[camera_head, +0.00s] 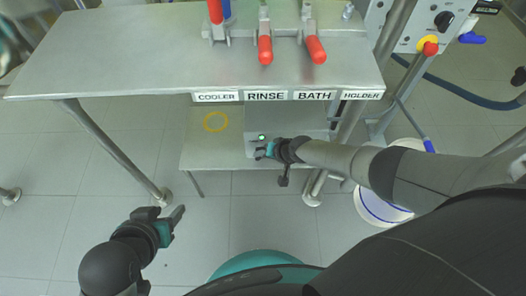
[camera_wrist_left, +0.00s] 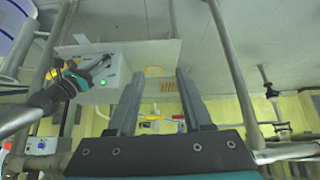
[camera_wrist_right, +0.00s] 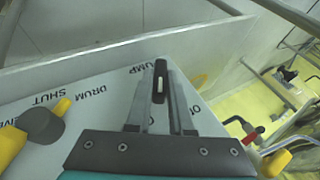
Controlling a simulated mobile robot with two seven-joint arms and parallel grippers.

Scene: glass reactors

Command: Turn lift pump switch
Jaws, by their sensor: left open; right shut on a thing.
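The lift pump switch is a black lever with a white mark (camera_wrist_right: 159,84), seen in the right wrist view on a pale panel (camera_wrist_right: 95,105) lettered "DRUM", "SHUT" and partly hidden "PUMP". My right gripper (camera_wrist_right: 167,80) is shut on this switch. In the head view my right gripper (camera_head: 262,150) is at the front of a grey box (camera_head: 300,120) under the bench, near a lit green lamp (camera_head: 262,137). The left wrist view also shows the box (camera_wrist_left: 125,55). My left gripper (camera_head: 178,220) is open and empty, low and left of the box.
A metal bench (camera_head: 130,60) with red-handled valves (camera_head: 265,50) overhangs the box. A white bucket (camera_head: 375,208) is on the right. A second dark knob (camera_wrist_right: 42,125) is on the panel.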

